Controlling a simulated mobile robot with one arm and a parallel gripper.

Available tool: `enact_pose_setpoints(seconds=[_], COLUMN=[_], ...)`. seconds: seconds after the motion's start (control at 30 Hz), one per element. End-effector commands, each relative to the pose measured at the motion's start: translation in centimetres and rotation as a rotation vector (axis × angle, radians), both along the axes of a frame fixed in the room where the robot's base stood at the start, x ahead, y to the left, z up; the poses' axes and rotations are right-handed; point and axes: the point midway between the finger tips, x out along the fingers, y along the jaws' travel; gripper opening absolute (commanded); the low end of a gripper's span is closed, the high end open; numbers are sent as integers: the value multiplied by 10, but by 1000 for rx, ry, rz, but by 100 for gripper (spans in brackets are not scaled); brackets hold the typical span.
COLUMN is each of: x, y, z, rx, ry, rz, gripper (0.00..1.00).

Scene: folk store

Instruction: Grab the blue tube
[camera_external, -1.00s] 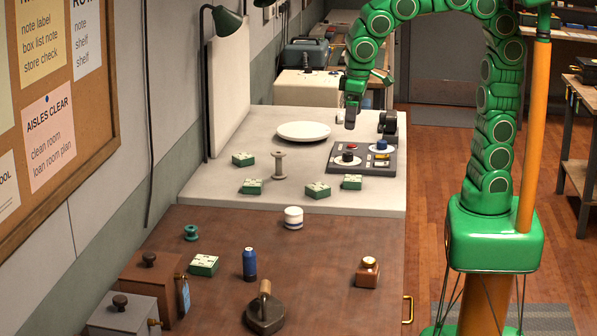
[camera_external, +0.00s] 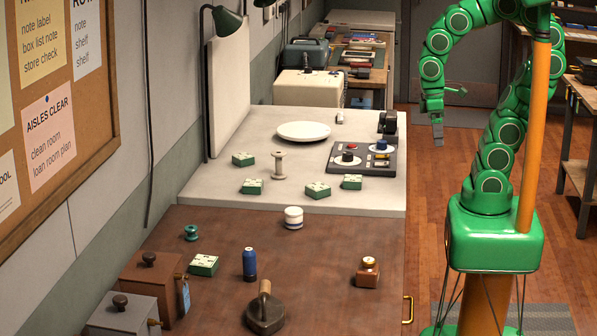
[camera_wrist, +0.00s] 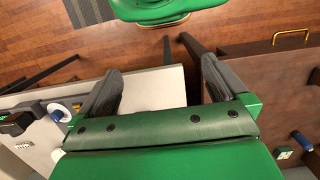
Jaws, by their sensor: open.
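The blue tube (camera_external: 249,264) stands upright on the brown table (camera_external: 330,237), with a dark lower end. A blue tube-like thing, which seems to be it, shows near the right edge of the wrist view (camera_wrist: 302,140). My gripper (camera_external: 438,132) hangs over the floor to the right of the white table, far from the tube. In the wrist view my gripper (camera_wrist: 160,85) has its two dark fingers wide apart with nothing between them.
Boxes (camera_external: 152,283) are at left. The white table (camera_external: 220,193) holds a control panel (camera_external: 362,158) and several green blocks.

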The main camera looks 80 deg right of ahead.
Motion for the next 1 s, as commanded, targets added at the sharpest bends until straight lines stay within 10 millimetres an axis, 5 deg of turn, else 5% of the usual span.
enact_pose_setpoints(seconds=[0.3, 0.67, 1.0], x=[-1, 8, 113], y=[0, 1, 20], z=[0, -3, -26], rx=[1, -2, -13], ry=[1, -11, -207], rz=[1, 11, 133], gripper=[65, 65, 65])
